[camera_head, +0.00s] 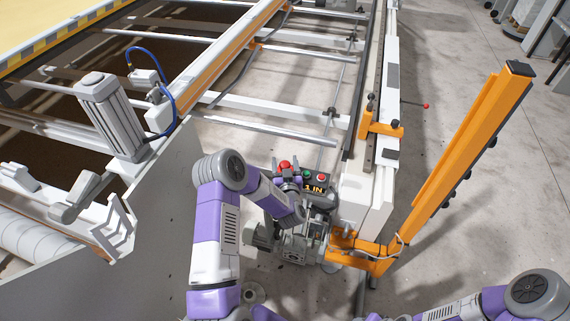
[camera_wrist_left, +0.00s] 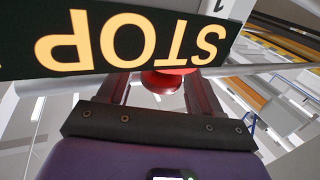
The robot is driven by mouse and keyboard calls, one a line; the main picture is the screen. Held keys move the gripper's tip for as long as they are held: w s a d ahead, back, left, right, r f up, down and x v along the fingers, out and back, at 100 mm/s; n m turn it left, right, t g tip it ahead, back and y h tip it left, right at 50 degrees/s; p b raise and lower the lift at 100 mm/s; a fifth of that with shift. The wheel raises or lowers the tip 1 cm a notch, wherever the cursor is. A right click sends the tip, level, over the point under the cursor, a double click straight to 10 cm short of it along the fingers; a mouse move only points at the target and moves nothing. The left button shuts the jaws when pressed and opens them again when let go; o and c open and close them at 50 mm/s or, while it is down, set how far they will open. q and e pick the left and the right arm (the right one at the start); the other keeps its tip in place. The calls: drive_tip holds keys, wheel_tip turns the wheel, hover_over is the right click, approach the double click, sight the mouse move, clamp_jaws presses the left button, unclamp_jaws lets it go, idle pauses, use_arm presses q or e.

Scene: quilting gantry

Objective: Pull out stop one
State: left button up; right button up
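Stop one is a red mushroom button (camera_head: 285,165) on the dark control box at the end of the gantry, left of the white beam. In the left wrist view the red button (camera_wrist_left: 163,82) shows below an upside-down sign reading STOP and 1 (camera_wrist_left: 130,42), which hides part of it. My left gripper (camera_head: 281,176) is at the button, mostly covered by my own arm in the head view. In the wrist view its two dark fingers (camera_wrist_left: 160,92) stand apart, one on each side of the button. I cannot tell if either touches it. My right gripper is out of view.
A small panel with orange text "1 IN" (camera_head: 315,188) sits beside the stop, with a green button (camera_head: 307,173) and another red button (camera_head: 321,177). An orange post (camera_head: 470,150) rises at the right. The white beam (camera_head: 372,195) is close by.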

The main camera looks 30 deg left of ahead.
use_arm(q)
drive_tip(key=c, duration=1)
wheel_tip(320, 180, up, 2)
drive_tip(key=shift+r+p, duration=0.1)
drive_tip(key=shift+p, duration=0.35)
drive_tip(key=o, duration=1)
drive_tip(key=shift+o, duration=0.2)
drive_tip(key=v, duration=0.7)
drive_tip(key=shift+s+d+p, duration=0.2)
drive_tip(key=shift+p, duration=0.2)
drive_tip(key=shift+s, duration=0.1)
